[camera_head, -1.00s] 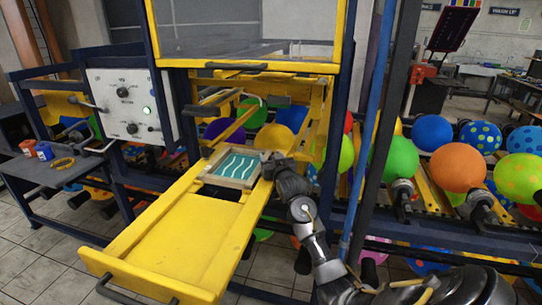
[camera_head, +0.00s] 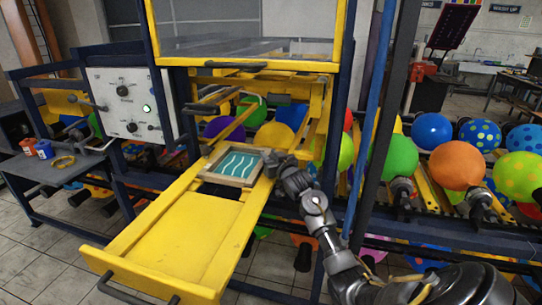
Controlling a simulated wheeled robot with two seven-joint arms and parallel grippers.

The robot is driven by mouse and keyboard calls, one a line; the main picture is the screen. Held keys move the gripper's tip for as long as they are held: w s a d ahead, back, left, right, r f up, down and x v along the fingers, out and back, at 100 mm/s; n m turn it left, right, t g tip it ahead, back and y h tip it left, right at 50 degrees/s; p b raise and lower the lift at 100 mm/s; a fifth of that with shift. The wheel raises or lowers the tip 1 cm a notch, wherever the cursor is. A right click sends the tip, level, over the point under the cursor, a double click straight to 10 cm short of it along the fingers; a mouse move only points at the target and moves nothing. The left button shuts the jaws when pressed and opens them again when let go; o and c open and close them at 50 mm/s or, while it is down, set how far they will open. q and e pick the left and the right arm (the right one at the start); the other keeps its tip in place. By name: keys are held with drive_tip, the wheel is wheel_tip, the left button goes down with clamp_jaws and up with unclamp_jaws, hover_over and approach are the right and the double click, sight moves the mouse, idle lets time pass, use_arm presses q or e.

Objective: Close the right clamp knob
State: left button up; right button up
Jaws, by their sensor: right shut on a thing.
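A framed printing screen (camera_head: 233,165) with a teal wave pattern sits at the far end of the yellow pull-out tray (camera_head: 190,222). My right arm comes in from the lower right. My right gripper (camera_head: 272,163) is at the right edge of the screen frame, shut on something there. The right clamp knob is hidden behind the gripper, so its position cannot be told. My left gripper is out of view.
A white control panel (camera_head: 127,103) with knobs and levers stands at the left. A grey side table (camera_head: 50,172) holds small jars and a yellow tape ring. A blue post (camera_head: 372,120) stands right of the tray. Several balloons on holders line the right.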

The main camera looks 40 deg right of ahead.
drive_tip(key=n+y, duration=0.1)
drive_tip(key=y, duration=0.1)
drive_tip(key=shift+r+n+y+p, duration=0.1)
drive_tip(key=shift+n+y+p, duration=0.25)
drive_tip(key=shift+n+y, duration=0.05)
drive_tip(key=shift+a+n+y, duration=0.25)
drive_tip(key=shift+n+y, duration=0.25)
drive_tip(key=shift+y, duration=0.4)
drive_tip(key=o, duration=1)
drive_tip(key=shift+c, duration=0.2)
drive_tip(key=s+b, duration=0.2)
drive_tip(key=s, duration=0.8)
drive_tip(key=shift+s+b, duration=0.35)
drive_tip(key=shift+b, duration=0.05)
